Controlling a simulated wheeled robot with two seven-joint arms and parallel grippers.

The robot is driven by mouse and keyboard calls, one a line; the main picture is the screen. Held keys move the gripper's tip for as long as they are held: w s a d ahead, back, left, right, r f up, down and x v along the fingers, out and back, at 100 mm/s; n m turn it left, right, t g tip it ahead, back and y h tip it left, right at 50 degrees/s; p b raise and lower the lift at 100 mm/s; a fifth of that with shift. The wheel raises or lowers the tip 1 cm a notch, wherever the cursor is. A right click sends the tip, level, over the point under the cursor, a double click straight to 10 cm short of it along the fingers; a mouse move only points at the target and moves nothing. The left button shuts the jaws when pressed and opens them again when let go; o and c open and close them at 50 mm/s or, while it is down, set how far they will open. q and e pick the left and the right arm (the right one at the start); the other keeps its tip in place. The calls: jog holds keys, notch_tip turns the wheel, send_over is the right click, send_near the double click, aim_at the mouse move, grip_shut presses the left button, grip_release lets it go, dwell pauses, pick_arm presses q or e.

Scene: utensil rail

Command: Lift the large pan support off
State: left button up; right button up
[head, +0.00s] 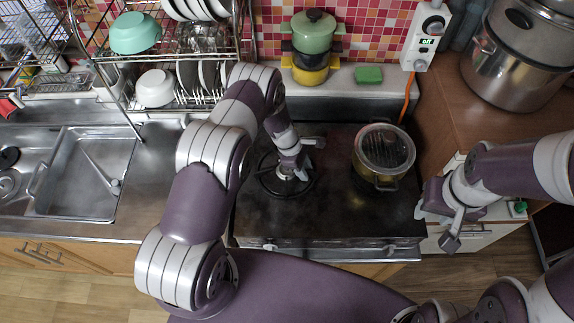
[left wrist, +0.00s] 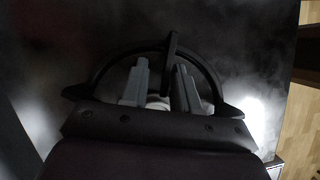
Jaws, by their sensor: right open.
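The large pan support (head: 265,183) is a black ring with prongs on the left side of the dark stove top. In the left wrist view the pan support (left wrist: 209,70) arches beyond my left gripper's fingers, with one upright prong near the gap between them. My left gripper (head: 293,170) is low over the ring; its fingers (left wrist: 160,84) are apart, and I see no firm contact with the prong. The ring's near part is hidden by the gripper. My right gripper (head: 438,228) is open and empty, in front of the counter right of the stove.
A lidded pot (head: 384,155) stands on the stove's right side. Stacked pots (head: 313,45) and a green sponge (head: 368,75) are on the back ledge. A sink (head: 80,180) and dish rack (head: 190,60) lie left; a big steel pot (head: 515,70) stands at the back right.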

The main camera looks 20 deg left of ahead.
pick_arm(q)
grip_shut()
jog(key=shift+s+r, duration=0.25)
jog(key=shift+s, duration=0.05)
jog(key=shift+w, duration=0.25)
jog(key=shift+r+b, duration=0.35)
jog(key=r, duration=0.1)
jog(key=r+b, duration=0.1)
jog(key=r, duration=0.1)
jog(key=shift+s+r+b, duration=0.1)
jog(key=shift+s+b, duration=0.15)
jog(key=shift+b, duration=0.1)
jog(key=s+d+r+b, duration=0.2)
jog(key=s+r, duration=0.5)
jog(key=s, duration=0.4)
jog(key=shift+d+b, duration=0.3)
jog(key=shift+b, duration=0.4)
pick_arm(e)
jog(key=shift+s+f, duration=0.15)
jog(key=shift+f, duration=1.3)
jog(key=shift+s+f, duration=0.15)
jog(key=shift+f, duration=1.25)
